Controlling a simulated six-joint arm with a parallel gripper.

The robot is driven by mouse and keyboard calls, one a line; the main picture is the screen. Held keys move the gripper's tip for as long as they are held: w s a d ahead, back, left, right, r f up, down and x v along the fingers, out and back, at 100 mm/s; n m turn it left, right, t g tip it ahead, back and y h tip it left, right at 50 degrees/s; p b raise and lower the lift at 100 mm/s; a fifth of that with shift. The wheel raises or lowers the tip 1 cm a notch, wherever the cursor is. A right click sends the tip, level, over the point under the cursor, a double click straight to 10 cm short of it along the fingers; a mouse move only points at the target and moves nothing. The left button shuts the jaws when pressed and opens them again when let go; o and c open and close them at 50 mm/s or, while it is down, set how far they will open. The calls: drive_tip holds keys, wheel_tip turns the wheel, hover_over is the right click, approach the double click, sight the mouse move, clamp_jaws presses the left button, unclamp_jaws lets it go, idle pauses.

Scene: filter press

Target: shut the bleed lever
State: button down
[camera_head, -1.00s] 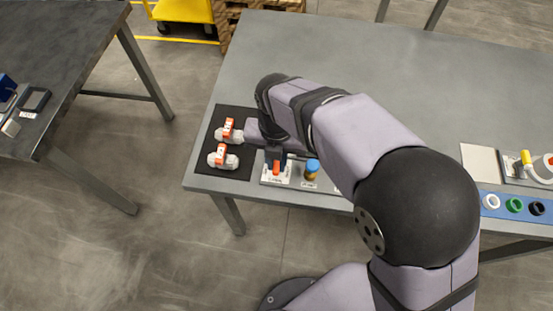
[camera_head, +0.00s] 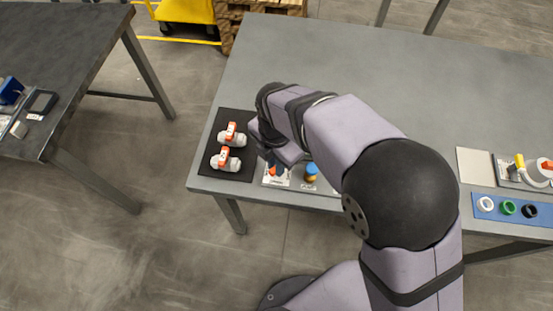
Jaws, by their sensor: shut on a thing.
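An orange lever (camera_head: 272,172) shows on a small white labelled plate (camera_head: 277,181) near the front edge of the grey table. It is small and partly covered, and its label is too small to read. My gripper (camera_head: 273,164) is over this plate, its dark fingers down at the orange lever and shut on it. My wrist hides most of the fingers and part of the lever. I cannot tell the lever's exact angle.
Left of the plate, two white valves with orange handles (camera_head: 231,133) (camera_head: 225,158) lie on a black mat (camera_head: 238,114). A blue-topped brass part (camera_head: 311,172) stands close on the right. Far right are a yellow-handled fitting (camera_head: 520,162) and rings on a blue strip (camera_head: 485,214). The table's back is clear.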

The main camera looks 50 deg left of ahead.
drive_tip(key=m, duration=0.2)
drive_tip(key=m+p, duration=0.1)
drive_tip(key=m, duration=0.2)
drive_tip(key=shift+w+a+r+m, duration=0.1)
drive_tip(key=shift+a+m, duration=0.05)
drive_tip(key=shift+m, duration=0.15)
drive_tip(key=m+p, duration=0.1)
drive_tip(key=m, duration=0.4)
drive_tip(key=shift+a, duration=0.15)
drive_tip(key=shift+w, duration=0.1)
drive_tip(key=c, duration=1.7)
unclamp_jaws()
drive_tip(key=shift+r+b, duration=0.55)
drive_tip(key=shift+r, duration=3.1)
